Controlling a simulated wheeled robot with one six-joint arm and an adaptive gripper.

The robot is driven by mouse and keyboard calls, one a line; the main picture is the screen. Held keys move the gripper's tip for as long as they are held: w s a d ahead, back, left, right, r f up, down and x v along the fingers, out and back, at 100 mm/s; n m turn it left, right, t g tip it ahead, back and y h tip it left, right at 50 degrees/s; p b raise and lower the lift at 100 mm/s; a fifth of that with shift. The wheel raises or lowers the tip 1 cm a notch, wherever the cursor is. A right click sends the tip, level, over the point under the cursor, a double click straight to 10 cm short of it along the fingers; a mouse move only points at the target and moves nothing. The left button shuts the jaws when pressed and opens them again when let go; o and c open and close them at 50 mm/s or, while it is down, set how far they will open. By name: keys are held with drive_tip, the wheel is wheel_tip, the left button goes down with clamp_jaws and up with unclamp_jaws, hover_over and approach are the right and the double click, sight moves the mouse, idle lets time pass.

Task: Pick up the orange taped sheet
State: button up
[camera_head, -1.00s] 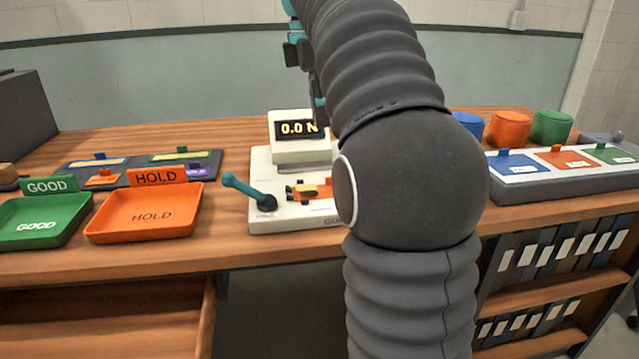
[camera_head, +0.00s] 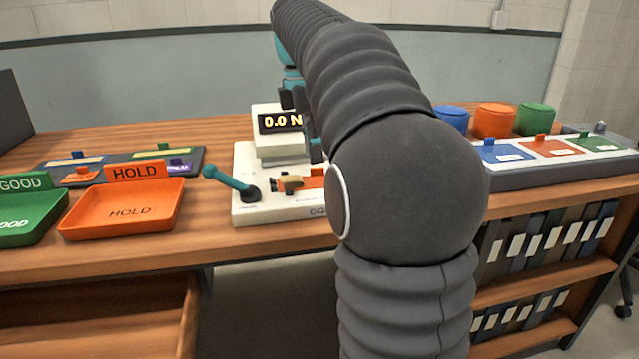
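A smaller orange piece with a tab (camera_head: 82,174) lies on the dark board (camera_head: 125,172) at the left. I cannot tell for certain which is the taped sheet. My gripper (camera_head: 314,140) is mostly hidden behind my dark arm, near the right side of the white tester (camera_head: 278,148). It is left of the white holder and apart from it. Its fingers are not clearly visible.
The tester has a teal lever (camera_head: 232,180) and reads 0.0 N. An orange HOLD tray (camera_head: 122,212) and green GOOD tray (camera_head: 25,222) stand at the left. Blue (camera_head: 452,119), orange (camera_head: 495,121) and green (camera_head: 535,119) cans stand behind the holder.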

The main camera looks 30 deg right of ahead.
drive_tip(key=f, duration=0.3)
drive_tip(key=shift+d+f+b, duration=0.25)
drive_tip(key=shift+d+b, duration=0.05)
drive_tip(key=shift+b, duration=0.05)
clamp_jaws()
drive_tip(key=shift+r, duration=0.15)
wheel_tip(320, 180, up, 4)
drive_tip(key=shift+r+p, duration=0.25)
drive_tip(key=shift+p, duration=0.6)
drive_tip(key=s+d+r+p, duration=0.1)
drive_tip(key=s+d+r, duration=0.5)
drive_tip(key=s+d, duration=0.1)
drive_tip(key=shift+s+d, duration=0.35)
drive_tip(key=shift+s, duration=0.55)
drive_tip(key=shift+r, duration=0.1)
